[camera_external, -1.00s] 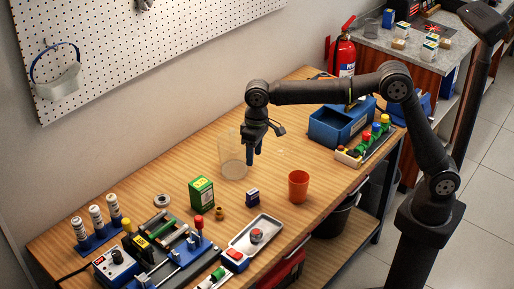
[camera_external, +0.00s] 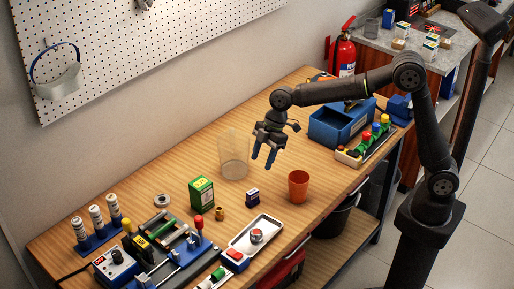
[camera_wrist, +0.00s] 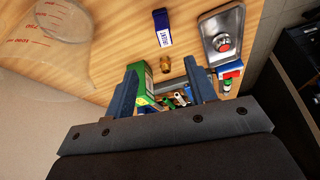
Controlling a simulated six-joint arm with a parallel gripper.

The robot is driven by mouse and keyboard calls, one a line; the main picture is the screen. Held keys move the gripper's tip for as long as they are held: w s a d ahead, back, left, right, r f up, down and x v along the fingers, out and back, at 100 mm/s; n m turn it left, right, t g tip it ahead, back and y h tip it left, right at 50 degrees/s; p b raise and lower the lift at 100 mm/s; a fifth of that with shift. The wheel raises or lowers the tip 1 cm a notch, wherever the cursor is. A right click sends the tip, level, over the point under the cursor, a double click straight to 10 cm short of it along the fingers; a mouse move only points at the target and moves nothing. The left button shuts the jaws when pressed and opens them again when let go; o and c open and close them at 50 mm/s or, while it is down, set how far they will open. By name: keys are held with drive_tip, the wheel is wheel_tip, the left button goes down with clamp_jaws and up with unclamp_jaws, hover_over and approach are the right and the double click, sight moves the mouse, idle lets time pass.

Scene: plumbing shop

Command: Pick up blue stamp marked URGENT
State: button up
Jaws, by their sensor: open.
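A clear beaker (camera_external: 235,160) stands left of my gripper. An orange cup (camera_external: 298,186), a green box (camera_external: 201,194), a brass fitting (camera_external: 219,213) and a metal tray (camera_external: 270,229) surround the stamp. A blue bin (camera_external: 330,128) stands behind to the right.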

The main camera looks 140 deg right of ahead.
sight(253, 191)
drive_tip(key=x, duration=0.9)
drive_tip(key=shift+w+f, duration=0.1)
drive_tip(key=shift+f, duration=0.25)
drive_tip(key=x, duration=0.5)
drive_tip(key=shift+a+f, duration=0.1)
drive_tip(key=shift+a, duration=0.3)
drive_tip(key=c, duration=1.1)
